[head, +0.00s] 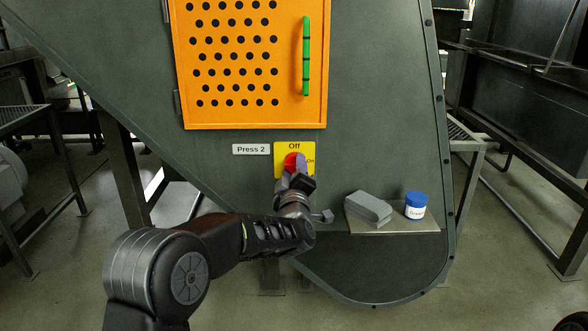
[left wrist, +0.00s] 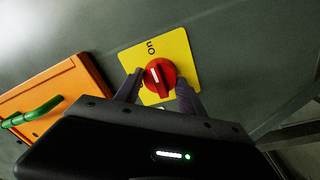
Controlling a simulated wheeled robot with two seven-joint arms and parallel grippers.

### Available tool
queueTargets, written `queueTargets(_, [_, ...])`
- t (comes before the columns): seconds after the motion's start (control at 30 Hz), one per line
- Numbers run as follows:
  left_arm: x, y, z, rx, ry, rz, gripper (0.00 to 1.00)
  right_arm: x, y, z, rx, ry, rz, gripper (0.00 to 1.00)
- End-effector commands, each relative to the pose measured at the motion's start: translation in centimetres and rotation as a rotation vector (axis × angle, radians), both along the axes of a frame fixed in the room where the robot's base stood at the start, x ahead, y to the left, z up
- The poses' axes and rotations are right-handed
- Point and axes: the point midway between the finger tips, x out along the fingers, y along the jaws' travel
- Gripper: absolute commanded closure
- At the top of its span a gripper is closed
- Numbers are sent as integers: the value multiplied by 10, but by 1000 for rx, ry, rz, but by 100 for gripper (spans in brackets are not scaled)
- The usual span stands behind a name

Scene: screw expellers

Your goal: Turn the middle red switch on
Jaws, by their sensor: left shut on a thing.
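The red switch (head: 291,160) is a round knob on a yellow plate (head: 309,148) marked Off at the top and On at the right. My left gripper (head: 298,167) reaches it from below and partly hides it in the head view. In the left wrist view the knob (left wrist: 160,74) sits between the two fingers of my left gripper (left wrist: 160,90), which are shut on its sides. Its white mark appears to point roughly toward the On label there. The Off label is not visible in that view. My right gripper is not in view.
An orange perforated door (head: 230,116) with a green handle (head: 306,56) is above the switch. A Press 2 label (head: 251,149) is left of the plate. A small shelf (head: 393,228) at the right holds a grey block (head: 368,207) and a blue-lidded jar (head: 415,206).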

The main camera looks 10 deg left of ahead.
Motion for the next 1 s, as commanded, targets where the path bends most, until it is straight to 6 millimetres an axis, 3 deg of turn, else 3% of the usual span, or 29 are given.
queueTargets(0.37, [0, -2, 0, 7, 2, -4, 94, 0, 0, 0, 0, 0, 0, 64])
queueTargets(0.4, [0, -2, 0, 7, 2, -4, 50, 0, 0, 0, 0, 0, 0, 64])
queueTargets(0.63, [0, -1, 0, 5, 2, -2, 32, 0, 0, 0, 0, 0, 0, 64])
queueTargets(1.0, [-5, -2, 0, 4, 2, -1, 32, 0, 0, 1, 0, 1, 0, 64])
